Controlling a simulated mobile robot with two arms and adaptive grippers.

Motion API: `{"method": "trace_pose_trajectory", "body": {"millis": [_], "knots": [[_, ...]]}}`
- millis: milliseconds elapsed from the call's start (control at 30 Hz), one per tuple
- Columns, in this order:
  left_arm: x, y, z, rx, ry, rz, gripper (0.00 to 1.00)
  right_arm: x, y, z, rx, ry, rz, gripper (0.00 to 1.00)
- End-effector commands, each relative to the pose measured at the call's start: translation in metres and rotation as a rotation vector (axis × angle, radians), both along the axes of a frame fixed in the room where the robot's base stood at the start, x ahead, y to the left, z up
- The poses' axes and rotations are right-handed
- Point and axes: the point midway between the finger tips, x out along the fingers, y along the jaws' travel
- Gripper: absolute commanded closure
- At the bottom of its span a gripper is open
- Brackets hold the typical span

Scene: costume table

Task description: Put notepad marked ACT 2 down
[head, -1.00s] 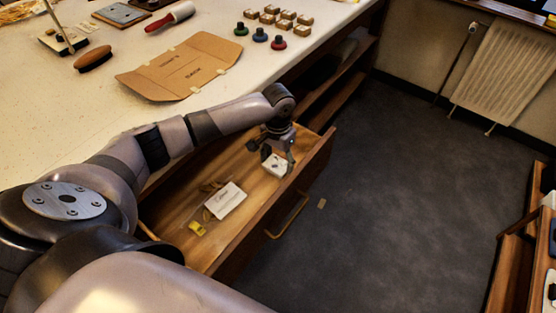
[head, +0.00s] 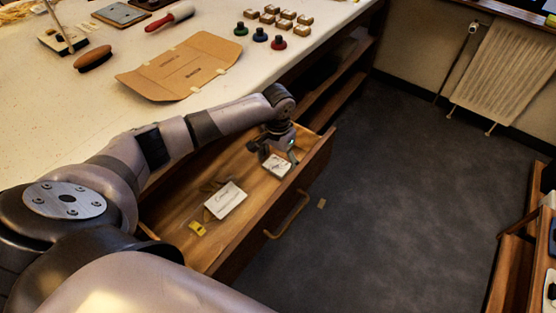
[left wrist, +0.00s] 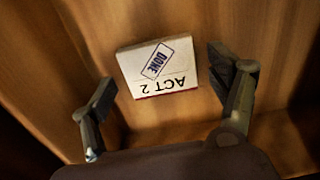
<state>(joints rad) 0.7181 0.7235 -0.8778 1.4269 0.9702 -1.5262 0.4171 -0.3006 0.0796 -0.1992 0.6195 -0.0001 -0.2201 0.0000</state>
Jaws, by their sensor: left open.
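The notepad marked ACT 2 (left wrist: 158,68) lies in the open wooden drawer, its text upside down in the left wrist view, with a DONE stamp on it. In the head view the notepad (head: 277,165) is at the drawer's right end. My left gripper (head: 278,156) is directly over it, inside the drawer. In the left wrist view its two fingers (left wrist: 164,85) are spread wide, with gaps on both sides of the notepad. The drawer (head: 262,208) is pulled out below the table. My right gripper is not in view.
A second white pad (head: 225,201) and a small yellow item (head: 197,228) lie in the same drawer, to the left. A cardboard folder (head: 180,68) lies on the table above.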

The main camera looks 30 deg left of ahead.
Motion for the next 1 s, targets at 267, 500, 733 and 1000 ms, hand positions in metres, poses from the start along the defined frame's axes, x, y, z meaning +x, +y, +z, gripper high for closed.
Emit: {"method": "trace_pose_trajectory", "body": {"millis": [267,500,733,1000], "knots": [[0.001,0.0,0.044,-0.001,-0.004,-0.002,0.19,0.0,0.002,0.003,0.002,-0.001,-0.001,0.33],[0.001,0.0,0.094,-0.001,-0.004,-0.001,0.19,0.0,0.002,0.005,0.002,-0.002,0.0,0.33],[0.001,0.0,0.118,-0.001,-0.001,0.0,0.19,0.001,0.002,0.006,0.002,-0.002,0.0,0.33],[0.0,0.0,0.121,-0.001,0.0,0.001,0.19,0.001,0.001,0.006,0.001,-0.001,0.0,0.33]]}}
